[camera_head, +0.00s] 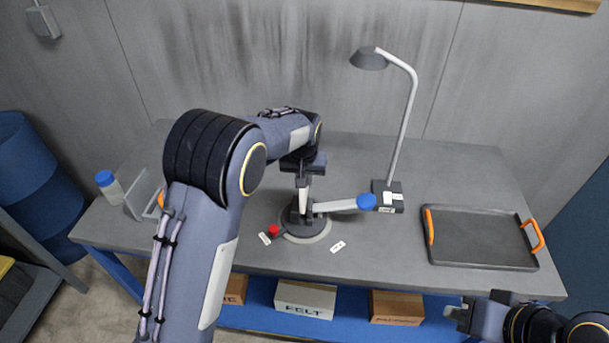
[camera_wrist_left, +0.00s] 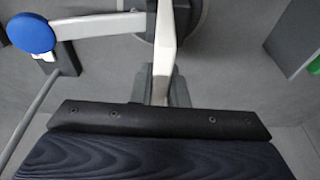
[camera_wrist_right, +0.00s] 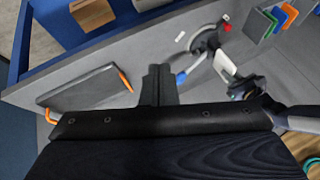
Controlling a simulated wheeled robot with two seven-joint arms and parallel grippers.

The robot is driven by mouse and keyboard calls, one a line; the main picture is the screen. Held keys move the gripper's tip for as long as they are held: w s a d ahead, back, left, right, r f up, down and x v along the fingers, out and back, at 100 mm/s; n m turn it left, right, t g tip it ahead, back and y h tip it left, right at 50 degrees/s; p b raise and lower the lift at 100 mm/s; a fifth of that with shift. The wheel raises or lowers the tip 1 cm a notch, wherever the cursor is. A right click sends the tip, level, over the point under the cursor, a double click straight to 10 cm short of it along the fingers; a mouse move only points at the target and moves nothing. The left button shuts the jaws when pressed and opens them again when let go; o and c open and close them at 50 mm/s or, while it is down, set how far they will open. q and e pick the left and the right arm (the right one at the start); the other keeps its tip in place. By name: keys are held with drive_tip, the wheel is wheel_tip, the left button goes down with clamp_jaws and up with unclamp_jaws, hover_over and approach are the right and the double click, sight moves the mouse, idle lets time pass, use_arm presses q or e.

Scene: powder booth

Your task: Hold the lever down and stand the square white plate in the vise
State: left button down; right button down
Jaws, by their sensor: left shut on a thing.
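The vise (camera_head: 305,228) stands on a round base mid-bench. Its pale lever (camera_head: 335,206) points right and ends in a blue knob (camera_head: 366,201); nothing touches the knob. My left gripper (camera_head: 303,172) is shut on the square white plate (camera_head: 302,193), which is seen nearly edge-on, upright, over the vise. In the left wrist view the plate (camera_wrist_left: 164,45) runs from the fingers toward the vise base. I cannot tell whether its lower edge is between the jaws. My right gripper (camera_head: 460,314) is shut and empty, off the bench's front right corner.
A black tray (camera_head: 480,238) with orange handles lies at the right. A desk lamp (camera_head: 391,196) stands behind the knob. A bottle (camera_head: 108,186) and a rack of plates (camera_wrist_right: 272,22) stand at the left end.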

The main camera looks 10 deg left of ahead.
drive_tip(key=w+r+n+g, duration=0.1)
drive_tip(key=w+r+n, duration=0.3)
drive_tip(key=w, duration=0.4)
drive_tip(key=n+g+y, duration=0.5)
drive_tip(key=n, duration=1.1)
hover_over(369, 198)
wheel_tip(369, 198, down, 11)
drive_tip(key=shift+a+r, duration=0.1)
drive_tip(key=shift+r, duration=0.05)
drive_tip(key=shift+f, duration=3.05)
